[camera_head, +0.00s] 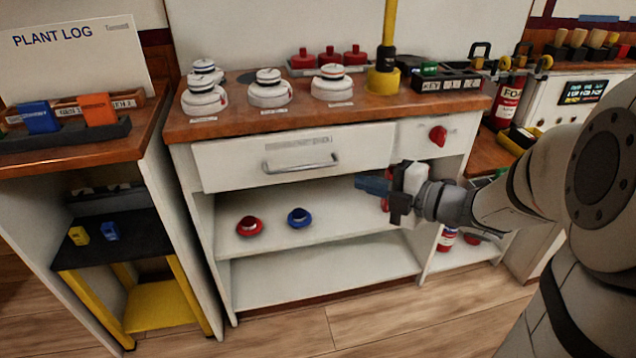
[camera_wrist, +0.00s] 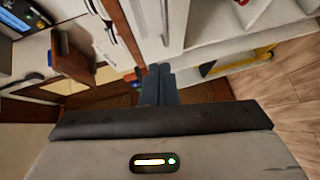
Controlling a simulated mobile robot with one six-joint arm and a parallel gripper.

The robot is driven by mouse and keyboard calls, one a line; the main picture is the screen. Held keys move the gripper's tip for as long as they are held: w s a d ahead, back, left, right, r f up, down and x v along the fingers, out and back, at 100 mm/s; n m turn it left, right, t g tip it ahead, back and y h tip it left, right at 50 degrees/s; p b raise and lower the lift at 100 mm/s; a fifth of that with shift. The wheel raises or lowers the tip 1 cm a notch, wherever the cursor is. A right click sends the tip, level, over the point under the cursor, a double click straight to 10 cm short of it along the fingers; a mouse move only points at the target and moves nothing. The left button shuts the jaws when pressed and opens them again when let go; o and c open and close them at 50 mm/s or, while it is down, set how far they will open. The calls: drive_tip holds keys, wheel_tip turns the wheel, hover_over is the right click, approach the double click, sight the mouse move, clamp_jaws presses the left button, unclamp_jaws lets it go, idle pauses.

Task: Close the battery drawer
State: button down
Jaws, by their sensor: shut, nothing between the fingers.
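The white drawer (camera_head: 295,157) with a silver bar handle (camera_head: 300,163) and a paper label is under the brown worktop in the head view. Its front seems to stand a little out from the cabinet; I cannot tell how far. My gripper (camera_head: 372,185) is below and right of the handle, in front of the open shelf, with its blue-grey fingers pointing left. The fingers are together and empty, apart from the drawer. In the wrist view the closed fingers (camera_wrist: 158,84) point up the picture; the handle is not clear there.
A white panel with a red knob (camera_head: 438,136) is right of the drawer. White domed devices (camera_head: 268,88) and a yellow post (camera_head: 388,40) stand on the worktop. A red knob (camera_head: 249,226) and a blue knob (camera_head: 299,217) are on the shelf below. Floor in front is clear.

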drive_tip(key=f, duration=0.1)
drive_tip(key=n+g+b, duration=0.1)
drive_tip(key=b, duration=0.2)
approach(301, 169)
drive_tip(key=s+a+f, duration=0.1)
drive_tip(key=a, duration=0.3)
drive_tip(key=shift+y, duration=0.4)
drive_tip(key=w, duration=0.1)
drive_tip(key=w+b, duration=0.1)
drive_tip(key=w+a, duration=0.1)
drive_tip(key=w, duration=0.1)
drive_tip(key=shift+f+b, duration=0.25)
drive_tip(key=shift+b, duration=0.05)
drive_tip(key=w, duration=0.1)
drive_tip(key=w+a, duration=0.1)
drive_tip(key=w, duration=0.1)
drive_tip(key=shift+w, duration=0.2)
drive_tip(key=shift+w+r+p, duration=0.1)
drive_tip(key=shift+w+p, duration=0.15)
drive_tip(key=shift+p, duration=0.05)
drive_tip(key=shift+r, duration=0.15)
